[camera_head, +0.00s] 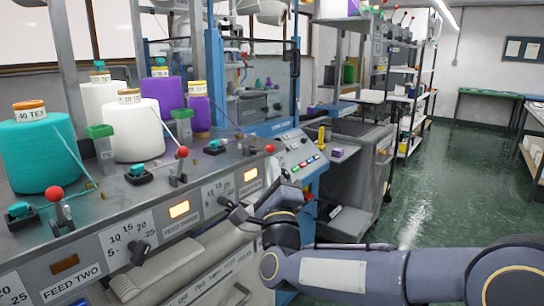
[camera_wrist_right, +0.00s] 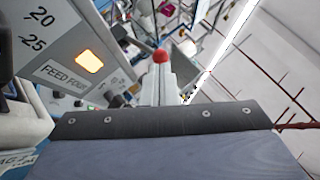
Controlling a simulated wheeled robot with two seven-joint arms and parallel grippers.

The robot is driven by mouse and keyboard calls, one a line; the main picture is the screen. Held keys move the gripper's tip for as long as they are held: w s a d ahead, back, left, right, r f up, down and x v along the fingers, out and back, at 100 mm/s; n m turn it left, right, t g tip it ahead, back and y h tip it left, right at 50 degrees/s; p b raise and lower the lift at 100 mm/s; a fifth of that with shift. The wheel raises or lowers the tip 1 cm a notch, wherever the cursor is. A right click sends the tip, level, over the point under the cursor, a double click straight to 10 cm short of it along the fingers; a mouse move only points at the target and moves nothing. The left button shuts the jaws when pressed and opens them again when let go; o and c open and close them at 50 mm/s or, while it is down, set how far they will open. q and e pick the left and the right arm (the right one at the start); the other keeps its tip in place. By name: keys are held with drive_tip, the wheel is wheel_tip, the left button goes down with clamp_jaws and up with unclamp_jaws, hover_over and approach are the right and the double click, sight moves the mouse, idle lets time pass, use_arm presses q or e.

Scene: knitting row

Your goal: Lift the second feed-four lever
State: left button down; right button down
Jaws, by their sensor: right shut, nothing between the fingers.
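A lever with a red ball knob (camera_head: 269,148) stands on the machine's top edge above the FEED FOUR label (camera_head: 249,190) and its lit amber lamp (camera_head: 250,174). In the right wrist view a red knob (camera_wrist_right: 160,56) shows just beyond the shut fingers, with the FEED FOUR label (camera_wrist_right: 62,74) to its left. My right gripper (camera_head: 234,207) is shut and empty, in front of the panel and below that lever in the head view. I cannot tell whether it touches anything. Which lever counts as second is unclear. My left gripper is not in view.
More red-knobbed levers (camera_head: 182,152) and (camera_head: 54,193) line the machine edge to the left. Thread cones (camera_head: 40,150) stand on its top. A dark dial knob (camera_head: 141,252) sticks out of the front. A grey bin (camera_head: 355,170) stands right; the green floor (camera_head: 430,200) beyond is clear.

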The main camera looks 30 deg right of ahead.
drive_tip(key=shift+x, duration=1)
